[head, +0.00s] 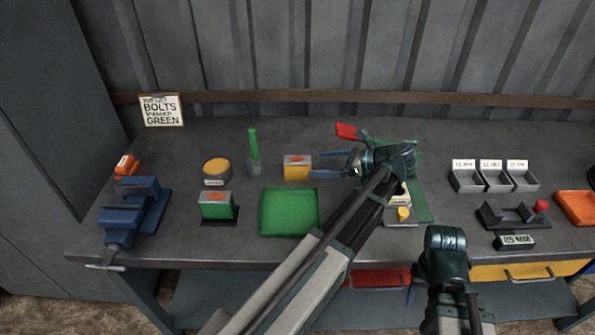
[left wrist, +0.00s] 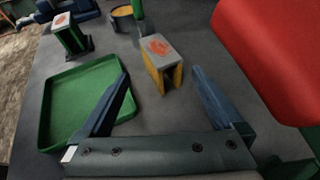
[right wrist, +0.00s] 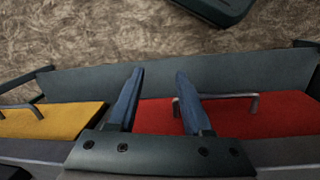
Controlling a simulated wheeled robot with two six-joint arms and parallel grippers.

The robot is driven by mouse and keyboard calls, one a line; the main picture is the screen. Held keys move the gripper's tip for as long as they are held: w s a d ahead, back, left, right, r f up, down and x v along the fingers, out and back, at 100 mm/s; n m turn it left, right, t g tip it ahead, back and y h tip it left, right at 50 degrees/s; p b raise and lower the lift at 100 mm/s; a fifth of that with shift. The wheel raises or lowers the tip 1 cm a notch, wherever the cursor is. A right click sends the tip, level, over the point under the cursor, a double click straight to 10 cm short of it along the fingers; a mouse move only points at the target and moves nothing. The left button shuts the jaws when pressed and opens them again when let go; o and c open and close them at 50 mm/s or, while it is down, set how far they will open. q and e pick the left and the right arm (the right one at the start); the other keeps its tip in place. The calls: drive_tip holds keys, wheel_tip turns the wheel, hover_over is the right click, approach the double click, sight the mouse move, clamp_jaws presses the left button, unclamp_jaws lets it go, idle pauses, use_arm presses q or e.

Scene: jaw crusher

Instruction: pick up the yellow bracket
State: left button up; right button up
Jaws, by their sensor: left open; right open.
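The yellow bracket (head: 297,172) stands on the grey bench, behind the green tray. It has a grey top with an orange-red mark and yellow sides, and shows in the left wrist view (left wrist: 165,68) ahead of my left gripper. My left gripper (head: 317,164) is open and empty, just right of the bracket in the head view. In the left wrist view its fingers (left wrist: 160,74) are spread, with the bracket in line with the gap. My right gripper (right wrist: 160,72) is open and empty near the bench's front edge, above the drawers.
The green tray (head: 289,212) lies in front of the bracket. A green upright tool (head: 254,152) and a round orange-topped tin (head: 216,170) stand to its left. A red part (left wrist: 275,60) rises close by on the right. Drawers lie below the right gripper.

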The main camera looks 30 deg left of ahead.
sight(305, 160)
use_arm(q)
drive_tip(key=shift+a+f, duration=0.1)
drive_tip(key=shift+a, duration=0.3)
drive_tip(key=shift+a, duration=0.1)
drive_tip(key=b+x, duration=0.1)
drive_tip(key=x, duration=0.4)
drive_tip(key=shift+w+a+b, duration=0.1)
drive_tip(key=shift+b, duration=0.25)
clamp_jaws()
idle(0.8)
